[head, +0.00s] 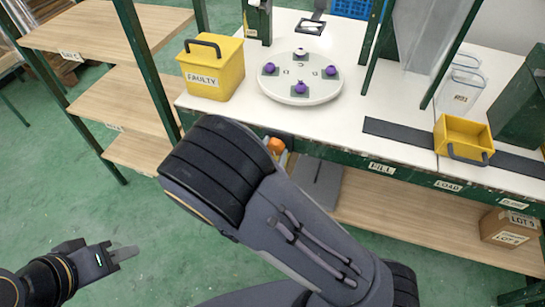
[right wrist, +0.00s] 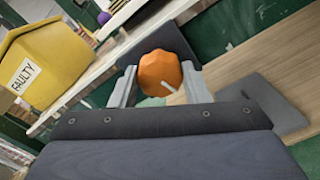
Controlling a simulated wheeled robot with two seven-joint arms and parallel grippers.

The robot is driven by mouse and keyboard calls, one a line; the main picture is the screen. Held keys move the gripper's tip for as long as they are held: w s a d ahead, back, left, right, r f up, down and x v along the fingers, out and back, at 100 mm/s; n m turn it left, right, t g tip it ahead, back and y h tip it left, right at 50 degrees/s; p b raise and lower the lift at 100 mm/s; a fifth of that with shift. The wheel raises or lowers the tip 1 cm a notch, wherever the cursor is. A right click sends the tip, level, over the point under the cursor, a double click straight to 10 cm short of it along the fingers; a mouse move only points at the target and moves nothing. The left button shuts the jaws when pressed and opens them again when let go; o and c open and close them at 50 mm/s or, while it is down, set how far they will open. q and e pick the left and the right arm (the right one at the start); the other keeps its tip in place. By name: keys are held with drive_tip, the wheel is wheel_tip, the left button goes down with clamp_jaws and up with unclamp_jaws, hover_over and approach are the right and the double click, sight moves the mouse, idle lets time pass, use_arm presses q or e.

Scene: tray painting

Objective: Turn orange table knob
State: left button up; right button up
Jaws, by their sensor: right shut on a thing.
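The orange table knob (right wrist: 160,72) sits between the two fingers of my right gripper (right wrist: 158,90) in the right wrist view. The fingers are shut on it, one at each side.
A yellow bin marked FAULTY (head: 213,68) stands left of the turntable. A smaller yellow bin (head: 463,139) stands on a dark strip at the right. Green posts rise from the table. A cardboard box (head: 510,227) sits on the lower shelf.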

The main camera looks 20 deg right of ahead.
drive_tip(key=shift+f+m+b, duration=0.1)
drive_tip(key=shift+m+b, duration=10.3)
drive_tip(key=shift+b, duration=0.95)
drive_tip(key=o, duration=1)
drive_tip(key=p+v, duration=0.1)
drive_tip(key=v, duration=0.6)
drive_tip(key=shift+s+a+p, duration=0.2)
drive_tip(key=shift+s+p, duration=0.15)
drive_tip(key=shift+p, duration=0.05)
